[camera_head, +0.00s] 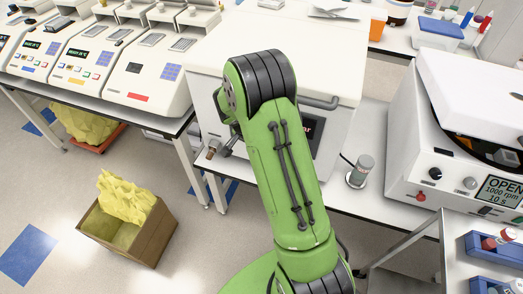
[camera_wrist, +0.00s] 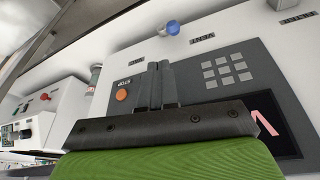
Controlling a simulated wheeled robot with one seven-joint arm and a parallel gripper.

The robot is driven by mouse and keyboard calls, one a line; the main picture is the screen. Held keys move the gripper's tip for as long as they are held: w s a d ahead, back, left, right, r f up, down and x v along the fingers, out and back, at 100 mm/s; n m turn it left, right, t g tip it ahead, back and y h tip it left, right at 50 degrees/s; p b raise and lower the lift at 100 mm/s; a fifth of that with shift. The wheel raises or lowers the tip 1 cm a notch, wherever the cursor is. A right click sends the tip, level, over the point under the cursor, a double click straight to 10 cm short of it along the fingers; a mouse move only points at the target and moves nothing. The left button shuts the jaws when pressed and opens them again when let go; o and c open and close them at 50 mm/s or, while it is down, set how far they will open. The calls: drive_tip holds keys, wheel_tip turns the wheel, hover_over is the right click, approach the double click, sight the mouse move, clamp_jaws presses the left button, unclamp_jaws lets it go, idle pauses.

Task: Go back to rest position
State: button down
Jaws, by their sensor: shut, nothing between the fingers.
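In the wrist view, my gripper (camera_wrist: 156,84) is shut, with its two dark fingers side by side and nothing between them. It is in front of the white machine's dark control panel (camera_wrist: 222,75), which has a grey keypad, an orange button and a dark display. I cannot tell whether the fingertips touch the panel. In the head view, my green arm stands up in front of the white boxy machine (camera_head: 335,75) and hides much of its front. My gripper is hidden behind the arm there.
Several thermal cyclers (camera_head: 75,60) stand on a bench at the left. A centrifuge (camera_head: 430,130) with its lid raised is at the right. A small cylinder (camera_head: 361,170) stands on the table near my arm. A box (camera_head: 135,235) with yellow bags is on the floor, with clear floor around it.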

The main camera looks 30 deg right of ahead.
drive_tip(key=s+a+r+n+t+y, duration=0.1)
drive_tip(key=s+a+r+n, duration=0.25)
drive_tip(key=r, duration=0.55)
drive_tip(key=s+a+r+n+t, duration=0.2)
drive_tip(key=s+a+r, duration=0.25)
drive_tip(key=r, duration=0.35)
drive_tip(key=s+a+r+n+t+y, duration=0.1)
drive_tip(key=s+a+r+n, duration=0.1)
drive_tip(key=s, duration=0.6)
drive_tip(key=s+a+r+n+y, duration=0.1)
drive_tip(key=s+a+r+n, duration=0.2)
drive_tip(key=s, duration=0.5)
drive_tip(key=a+n, duration=0.1)
drive_tip(key=n, duration=0.1)
drive_tip(key=shift+r+n+t, duration=0.3)
drive_tip(key=shift+n+t, duration=0.05)
drive_tip(key=shift+t, duration=0.05)
